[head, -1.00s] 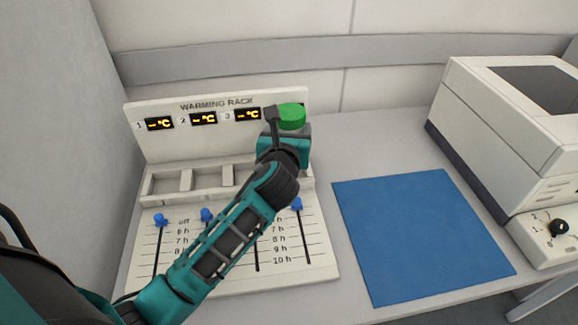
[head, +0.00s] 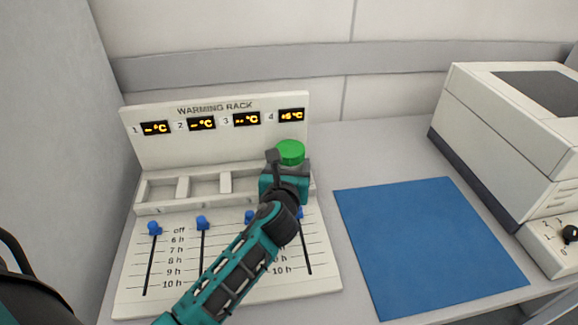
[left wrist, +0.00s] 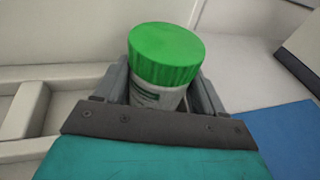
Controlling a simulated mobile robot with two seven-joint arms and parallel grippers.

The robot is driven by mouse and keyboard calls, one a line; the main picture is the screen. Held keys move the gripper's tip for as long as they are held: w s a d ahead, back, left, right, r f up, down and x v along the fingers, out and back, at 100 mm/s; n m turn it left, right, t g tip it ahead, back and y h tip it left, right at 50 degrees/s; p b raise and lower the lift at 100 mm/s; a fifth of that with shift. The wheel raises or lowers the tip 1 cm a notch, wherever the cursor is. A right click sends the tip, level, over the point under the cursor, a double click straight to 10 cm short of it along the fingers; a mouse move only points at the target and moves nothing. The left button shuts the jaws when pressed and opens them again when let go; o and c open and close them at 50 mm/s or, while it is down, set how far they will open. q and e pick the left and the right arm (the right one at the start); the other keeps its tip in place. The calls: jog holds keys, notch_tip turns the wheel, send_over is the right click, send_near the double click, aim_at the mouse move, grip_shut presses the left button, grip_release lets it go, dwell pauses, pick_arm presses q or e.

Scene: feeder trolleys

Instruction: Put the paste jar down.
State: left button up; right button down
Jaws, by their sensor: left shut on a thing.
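The paste jar has a green ribbed lid (head: 290,152) and, in the left wrist view, a white labelled body (left wrist: 158,97). My left gripper (head: 284,168) is shut on the jar, with one finger on each side of it in the left wrist view (left wrist: 160,90). The jar is upright at the right end of the warming rack (head: 160,209), in front of display 4, which is lit. Its base is hidden, so I cannot tell whether it touches the slot floor. My right gripper is not in view.
Three rack slots to the left look empty. Blue sliders (head: 202,222) line the rack's front panel, partly behind my left arm. A blue mat (head: 430,245) lies clear to the right. A white machine (head: 500,140) stands at the far right.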

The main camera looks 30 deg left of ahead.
pick_arm(q)
jog(key=o, duration=1.3)
jog(key=shift+r, duration=0.2)
jog(key=p+v, duration=0.1)
jog(key=v, duration=1.1)
jog(key=shift+s+f, duration=0.1)
